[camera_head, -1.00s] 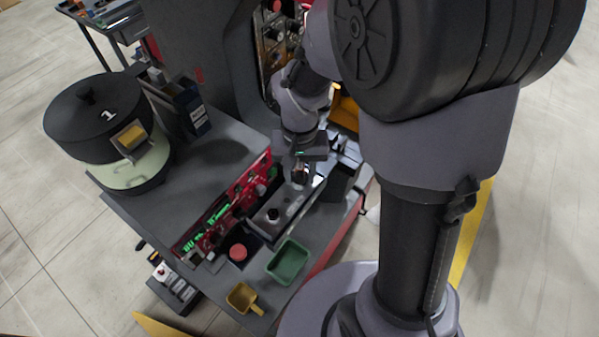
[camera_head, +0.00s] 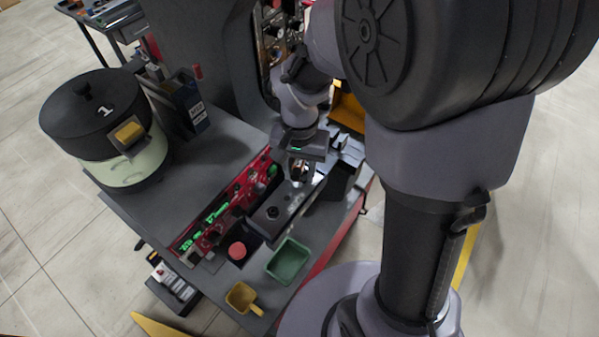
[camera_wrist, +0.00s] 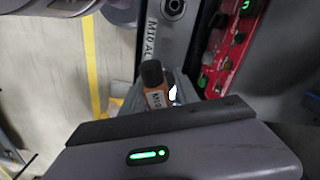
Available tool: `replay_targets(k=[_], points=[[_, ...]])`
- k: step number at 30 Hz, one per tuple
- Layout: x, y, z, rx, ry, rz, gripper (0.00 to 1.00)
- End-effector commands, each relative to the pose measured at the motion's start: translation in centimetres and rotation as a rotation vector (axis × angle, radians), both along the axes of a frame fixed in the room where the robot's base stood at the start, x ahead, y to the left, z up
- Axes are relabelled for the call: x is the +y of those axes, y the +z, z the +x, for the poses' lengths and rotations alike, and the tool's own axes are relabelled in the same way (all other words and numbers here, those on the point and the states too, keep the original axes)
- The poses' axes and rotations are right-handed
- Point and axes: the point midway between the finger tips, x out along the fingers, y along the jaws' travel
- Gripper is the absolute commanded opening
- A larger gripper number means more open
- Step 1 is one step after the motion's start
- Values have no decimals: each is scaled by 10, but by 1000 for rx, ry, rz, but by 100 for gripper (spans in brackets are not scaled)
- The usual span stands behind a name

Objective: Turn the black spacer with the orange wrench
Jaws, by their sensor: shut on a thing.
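My gripper (camera_head: 301,173) points down over the long grey block at the front of the bench. In the wrist view it is shut on the orange wrench (camera_wrist: 157,97), which has a black end and a white "M10" label. In the head view the wrench is too small and hidden to make out clearly. A dark round part with a hole (camera_wrist: 173,7), which looks like the black spacer, sits on the grey block (camera_wrist: 150,45) marked "M10 AL". It shows in the head view as a small black spot (camera_head: 272,212). The wrench appears apart from it.
A red panel (camera_head: 225,207) with green-lit parts runs along the block. A red button (camera_head: 237,251), a green bin (camera_head: 288,262) and a yellow scoop (camera_head: 242,297) lie at the front. A black-lidded bowl feeder (camera_head: 95,115) stands at the left.

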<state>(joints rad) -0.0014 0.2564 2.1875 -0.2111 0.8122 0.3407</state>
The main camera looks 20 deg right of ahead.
Motion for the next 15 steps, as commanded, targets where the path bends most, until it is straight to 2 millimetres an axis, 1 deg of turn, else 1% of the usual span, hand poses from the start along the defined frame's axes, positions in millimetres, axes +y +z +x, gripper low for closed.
replay_targets(k=[5,15], points=[[0,7,0,0,0,0,0],[0,32,0,-1,1,-1,0]])
